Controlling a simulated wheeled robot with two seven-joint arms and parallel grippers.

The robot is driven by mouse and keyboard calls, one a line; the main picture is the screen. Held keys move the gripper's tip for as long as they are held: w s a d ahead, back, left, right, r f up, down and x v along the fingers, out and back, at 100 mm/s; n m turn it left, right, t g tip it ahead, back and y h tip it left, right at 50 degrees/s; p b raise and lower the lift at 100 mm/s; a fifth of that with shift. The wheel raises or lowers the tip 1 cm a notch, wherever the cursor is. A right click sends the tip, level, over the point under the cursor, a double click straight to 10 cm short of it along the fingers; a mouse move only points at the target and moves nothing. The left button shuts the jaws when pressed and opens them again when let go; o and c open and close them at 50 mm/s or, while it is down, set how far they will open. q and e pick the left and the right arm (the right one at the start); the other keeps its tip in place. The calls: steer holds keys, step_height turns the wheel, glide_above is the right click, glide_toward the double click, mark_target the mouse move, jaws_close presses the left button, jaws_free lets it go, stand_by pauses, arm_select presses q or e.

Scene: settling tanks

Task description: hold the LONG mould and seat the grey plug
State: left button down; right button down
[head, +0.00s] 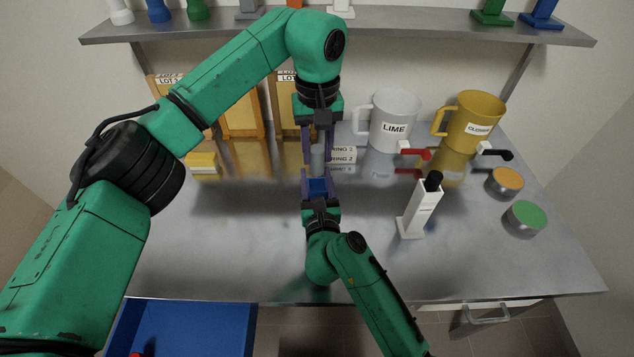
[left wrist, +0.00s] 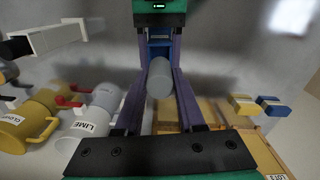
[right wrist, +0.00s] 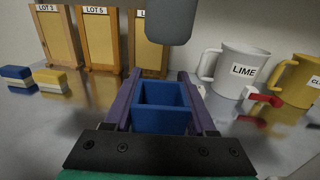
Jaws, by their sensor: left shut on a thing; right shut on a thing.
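My left gripper (head: 318,148) comes down from above and is shut on the grey plug (head: 318,160), a rounded grey piece pointing down; it also shows in the left wrist view (left wrist: 159,78). My right gripper (head: 319,202) is below, shut on a blue open-topped square mould (head: 318,187), held upright above the table. In the right wrist view the hollow mould (right wrist: 161,108) is between the purple fingers, and the plug (right wrist: 168,24) hangs above it, apart from its rim. I see no label on the mould, and its lower part is hidden.
Behind stand the LIME jug (head: 394,122), a yellow jug (head: 474,120) and wooden LOT boards (head: 240,110). A white stand with a black top (head: 418,212) is to the right, with two round tins (head: 504,183) beyond. The table front is mostly clear; a blue bin (head: 180,330) is below.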

mark_target(316, 174)
arm_select(q)
step_height(316, 174, down, 7)
steer(key=shift+w+a, duration=0.1)
steer(key=shift+w, duration=0.05)
arm_select(e)
steer(key=shift+w+a+f, duration=0.1)
arm_select(q)
steer(key=shift+f, duration=0.15)
steer(key=c, duration=0.5)
jaws_free()
step_height(316, 174, up, 12)
steer(key=shift+r, duration=0.2)
arm_select(e)
steer(key=shift+c, duration=0.7)
jaws_free()
